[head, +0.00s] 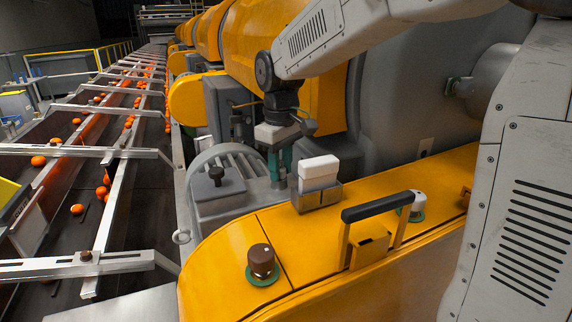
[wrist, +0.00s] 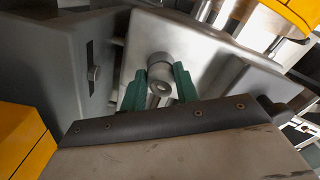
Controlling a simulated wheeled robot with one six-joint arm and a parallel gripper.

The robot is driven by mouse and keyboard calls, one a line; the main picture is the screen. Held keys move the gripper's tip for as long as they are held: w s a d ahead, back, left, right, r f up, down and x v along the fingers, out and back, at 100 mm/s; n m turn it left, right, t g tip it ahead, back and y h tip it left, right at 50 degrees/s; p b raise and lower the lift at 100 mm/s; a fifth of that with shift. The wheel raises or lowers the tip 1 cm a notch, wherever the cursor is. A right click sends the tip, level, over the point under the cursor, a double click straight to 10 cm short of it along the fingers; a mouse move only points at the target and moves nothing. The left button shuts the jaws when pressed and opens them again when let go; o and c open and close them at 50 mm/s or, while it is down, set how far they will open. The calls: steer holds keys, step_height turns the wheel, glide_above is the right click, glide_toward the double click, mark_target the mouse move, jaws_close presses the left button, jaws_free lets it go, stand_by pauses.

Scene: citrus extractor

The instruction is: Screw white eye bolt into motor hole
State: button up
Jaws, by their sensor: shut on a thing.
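My gripper (head: 280,165), with its teal fingers, points down beside the grey ribbed motor (head: 245,163) in the head view. In the wrist view my gripper (wrist: 161,88) is shut on a small pale, ring-ended piece between its fingers, which looks like the white eye bolt (wrist: 161,87). In the head view the fingers hide this piece. The motor hole cannot be made out in either view, and I cannot tell whether the bolt touches the motor.
A white block (head: 319,168) in a grey bracket (head: 318,197) stands close right of my gripper. The yellow cover (head: 220,255) carries a brown knob (head: 262,261), a black handle (head: 375,207) and a white knob (head: 417,205). A conveyor with oranges (head: 75,209) runs along the left.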

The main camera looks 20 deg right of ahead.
mark_target(281, 169)
steer(key=o, duration=0.9)
steer(key=shift+c, duration=0.2)
step_height(281, 169, up, 12)
